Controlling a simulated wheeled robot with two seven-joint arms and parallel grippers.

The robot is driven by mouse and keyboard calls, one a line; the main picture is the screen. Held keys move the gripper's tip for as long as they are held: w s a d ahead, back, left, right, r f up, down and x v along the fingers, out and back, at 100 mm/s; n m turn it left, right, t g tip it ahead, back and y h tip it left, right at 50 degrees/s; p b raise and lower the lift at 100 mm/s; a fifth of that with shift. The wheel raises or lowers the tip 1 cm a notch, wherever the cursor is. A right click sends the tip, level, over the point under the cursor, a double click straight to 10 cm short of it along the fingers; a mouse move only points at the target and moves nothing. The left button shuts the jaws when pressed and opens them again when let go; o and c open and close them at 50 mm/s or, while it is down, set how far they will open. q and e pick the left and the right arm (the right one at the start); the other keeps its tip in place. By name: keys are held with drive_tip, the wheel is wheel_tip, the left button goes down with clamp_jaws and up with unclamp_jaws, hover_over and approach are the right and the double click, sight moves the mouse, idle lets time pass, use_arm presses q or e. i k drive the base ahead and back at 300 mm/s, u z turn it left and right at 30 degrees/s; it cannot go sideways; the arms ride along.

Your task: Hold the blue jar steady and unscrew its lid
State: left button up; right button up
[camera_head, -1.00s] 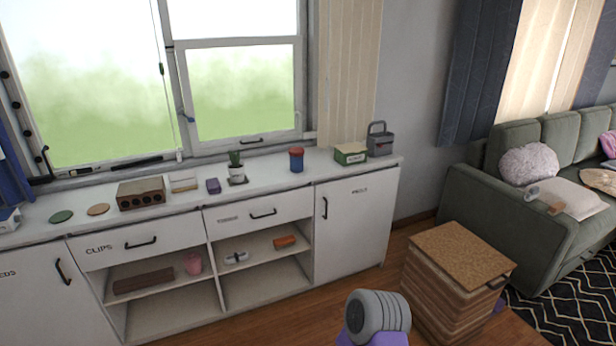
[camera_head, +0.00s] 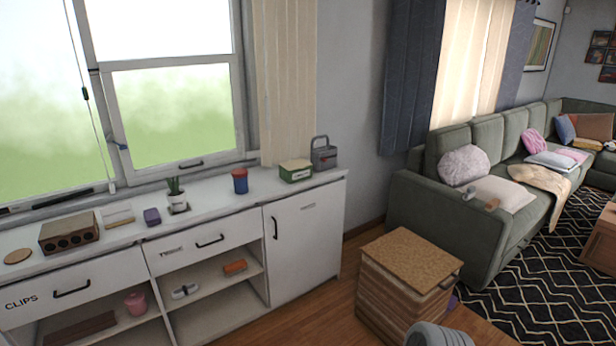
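The blue jar (camera_head: 240,186) stands upright on the white counter under the window. Its reddish lid (camera_head: 239,173) sits on top of it. Neither of my grippers shows in the head view, so nothing of mine is seen touching the jar. A grey ribbed part (camera_head: 438,335), which looks like a piece of my own arm, shows at the bottom edge.
A potted cactus (camera_head: 176,195) stands left of the jar, a green box (camera_head: 295,171) and a grey basket (camera_head: 323,153) right of it. A wooden crate (camera_head: 392,305) stands on the floor before the cabinet. A green sofa (camera_head: 440,225) is at right.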

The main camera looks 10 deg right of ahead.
sight(241, 187)
drive_tip(key=z, duration=0.9)
drive_tip(key=i, duration=1.9)
drive_tip(key=u, duration=0.3)
drive_tip(key=i, duration=1.25)
drive_tip(key=u, duration=1.1)
